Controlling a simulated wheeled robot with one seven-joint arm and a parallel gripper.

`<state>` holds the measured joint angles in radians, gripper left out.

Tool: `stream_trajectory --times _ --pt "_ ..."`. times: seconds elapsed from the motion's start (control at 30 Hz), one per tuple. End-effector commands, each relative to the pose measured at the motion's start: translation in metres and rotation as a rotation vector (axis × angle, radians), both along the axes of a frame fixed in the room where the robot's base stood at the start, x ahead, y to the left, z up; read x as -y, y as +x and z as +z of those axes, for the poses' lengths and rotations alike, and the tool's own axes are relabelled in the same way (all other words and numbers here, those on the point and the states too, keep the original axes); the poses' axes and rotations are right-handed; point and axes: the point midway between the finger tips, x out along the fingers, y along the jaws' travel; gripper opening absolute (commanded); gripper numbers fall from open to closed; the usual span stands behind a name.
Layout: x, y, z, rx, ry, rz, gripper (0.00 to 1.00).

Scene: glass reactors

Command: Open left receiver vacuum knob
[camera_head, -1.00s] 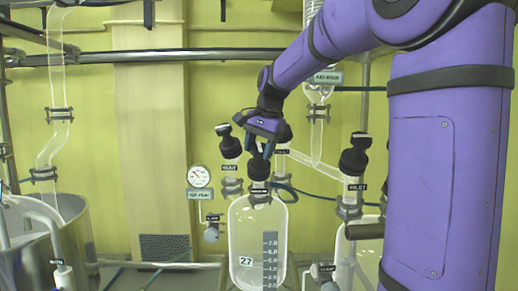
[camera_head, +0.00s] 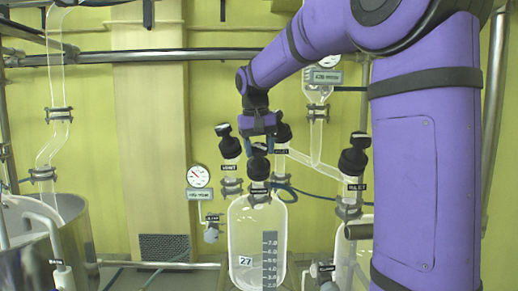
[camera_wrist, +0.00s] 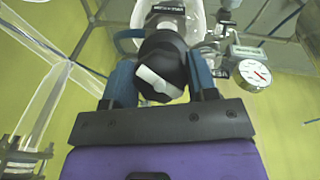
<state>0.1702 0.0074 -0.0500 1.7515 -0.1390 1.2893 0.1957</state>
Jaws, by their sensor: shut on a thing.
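The left receiver (camera_head: 245,225) is a clear glass vessel marked 27 with a dark level scale. Several black knobs stand on its top necks. The middle black knob (camera_head: 259,166), the vacuum knob by its place, sits upright above a small dark label too small to read. My gripper (camera_head: 257,146) comes down on this knob from above. In the wrist view, its blue fingers (camera_wrist: 163,80) are shut on either side of the knob (camera_wrist: 163,52), whose white bar handle (camera_wrist: 158,83) lies diagonal. The fingers' exact contact is partly hidden.
A vent knob (camera_head: 230,147) stands close on the left and another black knob (camera_head: 284,133) just behind right. The inlet knob (camera_head: 354,158) is farther right. A round gauge (camera_head: 198,176) hangs on the left, with a small valve (camera_head: 211,232) below. A metal vessel (camera_head: 75,235) stands far left.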

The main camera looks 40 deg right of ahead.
Motion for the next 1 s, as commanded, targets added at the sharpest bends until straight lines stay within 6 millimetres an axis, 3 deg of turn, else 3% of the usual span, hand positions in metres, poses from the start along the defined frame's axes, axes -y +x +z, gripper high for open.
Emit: stream_trajectory --times 0.8,0.83,0.9,1.0 --pt "0.0002 0.0004 0.0013 -0.028 -0.049 0.100 0.29" --pt "0.0002 0.0004 0.0013 -0.028 -0.049 0.100 0.59" --pt "0.0002 0.0003 0.0012 -0.029 -0.049 0.100 0.76" --pt "0.0002 0.0002 0.0009 -0.029 -0.049 0.100 0.78"
